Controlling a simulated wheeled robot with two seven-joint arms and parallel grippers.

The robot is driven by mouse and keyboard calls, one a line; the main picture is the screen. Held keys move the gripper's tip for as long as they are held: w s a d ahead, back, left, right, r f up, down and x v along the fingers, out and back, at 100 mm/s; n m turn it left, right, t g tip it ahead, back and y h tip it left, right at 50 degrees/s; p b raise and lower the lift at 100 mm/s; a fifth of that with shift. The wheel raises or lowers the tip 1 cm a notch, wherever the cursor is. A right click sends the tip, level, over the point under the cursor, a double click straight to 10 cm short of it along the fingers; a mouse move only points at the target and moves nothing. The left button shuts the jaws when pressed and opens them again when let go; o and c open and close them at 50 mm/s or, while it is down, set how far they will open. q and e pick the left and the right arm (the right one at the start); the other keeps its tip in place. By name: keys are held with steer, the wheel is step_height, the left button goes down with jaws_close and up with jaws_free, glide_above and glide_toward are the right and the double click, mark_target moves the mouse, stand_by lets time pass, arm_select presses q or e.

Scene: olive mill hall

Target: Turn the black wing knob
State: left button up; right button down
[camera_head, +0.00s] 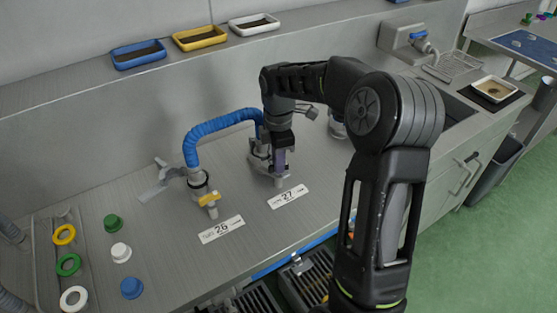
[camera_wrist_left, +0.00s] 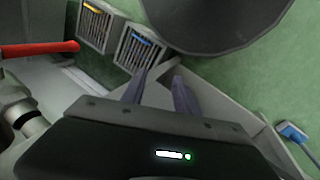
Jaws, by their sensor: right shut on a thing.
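My right gripper (camera_head: 279,160) points down at the metal fitting (camera_head: 258,157) behind the label 27. Its fingers are shut at the front of this fitting, where the fitting at label 26 has its knob. The black wing knob itself is not clearly seen; the fingers hide that spot. My left gripper (camera_wrist_left: 160,78) shows only in the left wrist view, with its two fingers apart and nothing between them.
A blue ribbed hose (camera_head: 215,125) links the fitting with a yellow wing knob (camera_head: 208,199) to the one at my right gripper. Coloured caps and rings lie on the bench at left. Three trays (camera_head: 199,38) stand on the back ledge. A sink is at right.

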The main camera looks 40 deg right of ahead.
steer(key=shift+n, duration=1.6)
steer(key=c, duration=1.5)
jaws_free()
steer(key=shift+r, duration=3.9)
steer(key=shift+o, duration=0.3)
